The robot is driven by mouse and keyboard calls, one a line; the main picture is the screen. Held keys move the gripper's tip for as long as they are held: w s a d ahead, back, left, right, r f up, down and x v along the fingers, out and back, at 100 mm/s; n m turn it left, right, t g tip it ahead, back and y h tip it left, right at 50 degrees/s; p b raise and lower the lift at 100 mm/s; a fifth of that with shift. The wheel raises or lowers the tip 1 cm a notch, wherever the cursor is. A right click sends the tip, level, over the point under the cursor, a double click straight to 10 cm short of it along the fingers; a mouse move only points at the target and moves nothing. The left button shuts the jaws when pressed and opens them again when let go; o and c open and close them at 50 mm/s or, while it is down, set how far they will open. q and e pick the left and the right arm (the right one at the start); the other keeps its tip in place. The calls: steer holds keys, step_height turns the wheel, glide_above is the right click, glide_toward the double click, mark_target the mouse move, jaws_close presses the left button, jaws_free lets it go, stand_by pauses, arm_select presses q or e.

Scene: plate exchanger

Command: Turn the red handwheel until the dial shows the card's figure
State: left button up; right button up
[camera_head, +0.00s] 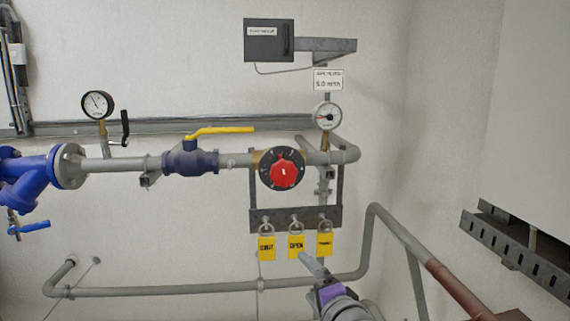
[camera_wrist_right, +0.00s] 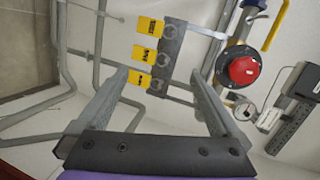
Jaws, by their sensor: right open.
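The red handwheel (camera_head: 285,174) sits on a black round collar on the grey pipe; it also shows at the right of the right wrist view (camera_wrist_right: 243,70). The round white dial (camera_head: 327,117) stands above and right of it, its needle too small to read. The white card (camera_head: 328,79) above the dial seems to read 5.0 m³/h. My right gripper (camera_head: 306,259) is below the handwheel, in front of the yellow tags. In the right wrist view its jaws (camera_wrist_right: 160,72) are apart and empty, clear of the handwheel. My left gripper is out of view.
Yellow padlock tags (camera_head: 267,248) hang from a dark bracket (camera_head: 276,217) below the handwheel. A yellow-lever valve (camera_head: 190,160) and another gauge (camera_head: 97,104) are to the left. A dark box (camera_head: 268,40) is above. A lower pipe (camera_head: 190,290) runs along the wall.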

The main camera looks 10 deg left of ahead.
mark_target(284, 175)
steer(key=w+a+r+m+t+h+p, duration=0.1)
steer(key=w+a+r+m+t+p, duration=0.15)
steer(key=r+m, duration=0.4)
steer(key=w+a+r+m+t+h+p, duration=0.1)
steer(key=w+a+r+m, duration=0.25)
steer(key=r, duration=0.55)
steer(key=shift+n, duration=0.3)
steer(key=x, duration=0.7)
steer(key=d+x, duration=0.1)
steer(key=x, duration=0.2)
steer(key=shift+w+r+p, duration=0.25)
steer(key=shift+w+p, duration=0.15)
steer(key=shift+w, duration=0.1)
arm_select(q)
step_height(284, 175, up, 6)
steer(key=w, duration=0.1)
arm_select(e)
steer(key=c, duration=1.2)
steer(key=shift+n, duration=0.4)
